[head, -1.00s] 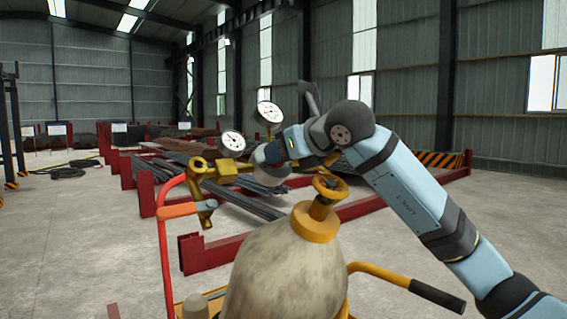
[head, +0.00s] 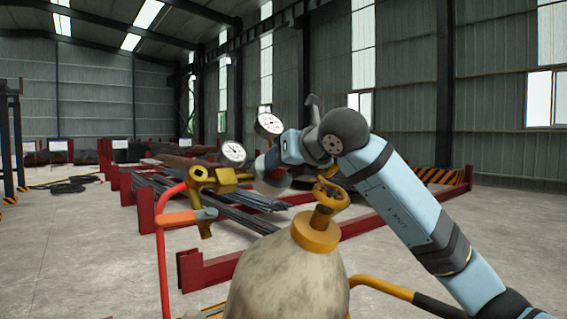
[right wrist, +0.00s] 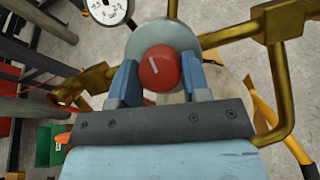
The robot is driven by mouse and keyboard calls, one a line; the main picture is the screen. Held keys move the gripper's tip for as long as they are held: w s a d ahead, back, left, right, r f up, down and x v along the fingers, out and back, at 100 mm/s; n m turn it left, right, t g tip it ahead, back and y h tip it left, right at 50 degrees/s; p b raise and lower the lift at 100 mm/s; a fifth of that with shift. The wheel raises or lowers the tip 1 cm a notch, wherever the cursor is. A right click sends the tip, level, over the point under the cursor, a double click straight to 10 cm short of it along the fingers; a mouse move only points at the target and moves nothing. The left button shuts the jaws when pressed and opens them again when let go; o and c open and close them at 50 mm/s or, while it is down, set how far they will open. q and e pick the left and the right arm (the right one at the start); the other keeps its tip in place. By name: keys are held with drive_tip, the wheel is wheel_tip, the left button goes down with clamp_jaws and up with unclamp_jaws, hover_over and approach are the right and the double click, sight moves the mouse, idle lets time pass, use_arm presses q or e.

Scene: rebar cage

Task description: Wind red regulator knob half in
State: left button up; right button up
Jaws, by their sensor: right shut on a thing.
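The red regulator knob (right wrist: 158,67), with a white line on its face, sits in front of the round grey regulator body (right wrist: 160,37) in the right wrist view. My right gripper (right wrist: 158,82) has one blue finger on each side of the knob and is shut on it. The white line leans slightly left of upright. My left gripper is not in view.
The gas cylinder (head: 290,285) with a yellow handwheel (head: 331,194) stands below my right arm. Brass pipework (head: 205,178) and a red hose (head: 162,245) are at the left. A yellow cart handle (head: 385,287) lies to the right. Rebar racks stand behind.

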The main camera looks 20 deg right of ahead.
drive_tip(key=o, duration=0.9)
drive_tip(key=p+v, duration=0.1)
drive_tip(key=v, duration=1.1)
drive_tip(key=shift+s+r, duration=0.15)
drive_tip(key=shift+s, duration=0.15)
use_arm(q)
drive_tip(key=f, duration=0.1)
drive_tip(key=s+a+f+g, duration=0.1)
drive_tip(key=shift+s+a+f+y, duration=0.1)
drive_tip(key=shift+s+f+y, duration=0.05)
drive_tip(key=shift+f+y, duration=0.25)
use_arm(e)
drive_tip(key=shift+s+d+r, duration=0.15)
drive_tip(key=shift+s+d, duration=0.05)
drive_tip(key=shift+s, duration=0.4)
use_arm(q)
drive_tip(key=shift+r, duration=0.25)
